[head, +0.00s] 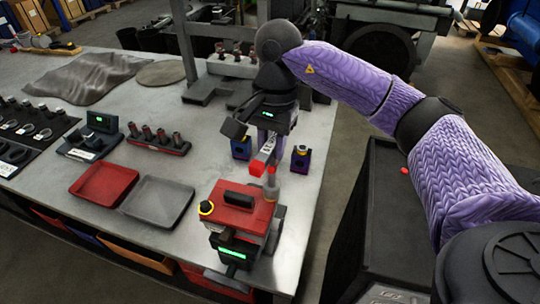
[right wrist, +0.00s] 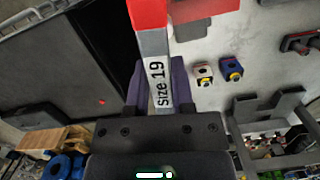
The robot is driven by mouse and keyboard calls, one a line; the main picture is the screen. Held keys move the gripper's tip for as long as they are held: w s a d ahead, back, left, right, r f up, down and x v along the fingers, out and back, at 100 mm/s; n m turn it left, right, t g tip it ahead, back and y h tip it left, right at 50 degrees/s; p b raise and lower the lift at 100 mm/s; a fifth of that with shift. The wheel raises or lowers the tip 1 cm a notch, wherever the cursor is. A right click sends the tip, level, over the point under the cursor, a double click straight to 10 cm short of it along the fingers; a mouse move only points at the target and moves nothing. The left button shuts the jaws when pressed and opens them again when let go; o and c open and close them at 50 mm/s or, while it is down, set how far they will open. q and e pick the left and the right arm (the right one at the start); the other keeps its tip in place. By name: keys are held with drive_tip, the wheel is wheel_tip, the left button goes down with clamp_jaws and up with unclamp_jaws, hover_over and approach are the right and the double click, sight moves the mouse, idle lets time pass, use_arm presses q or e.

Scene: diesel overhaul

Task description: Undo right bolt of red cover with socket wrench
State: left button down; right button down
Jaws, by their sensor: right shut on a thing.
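The red cover (head: 238,212) with a black handle sits on a fixture near the table's front edge. A yellow ring (head: 206,207) stands at its left side. My right gripper (head: 270,138) is shut on the socket wrench (head: 264,160), which has a red end and a grey shank.
A dark cabinet (head: 368,215) stands right of the table.

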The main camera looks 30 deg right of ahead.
drive_tip(key=n+b, duration=0.1)
drive_tip(key=n, duration=0.5)
drive_tip(key=shift+f+h+b, duration=0.2)
drive_tip(key=shift+h+b, duration=0.1)
drive_tip(key=shift+b, duration=0.1)
drive_tip(key=n, duration=0.3)
drive_tip(key=shift+s+r+g, duration=0.1)
drive_tip(key=shift+g, duration=0.2)
drive_tip(key=shift+r+n, duration=0.15)
drive_tip(key=shift+n, duration=0.65)
drive_tip(key=shift+h, duration=0.3)
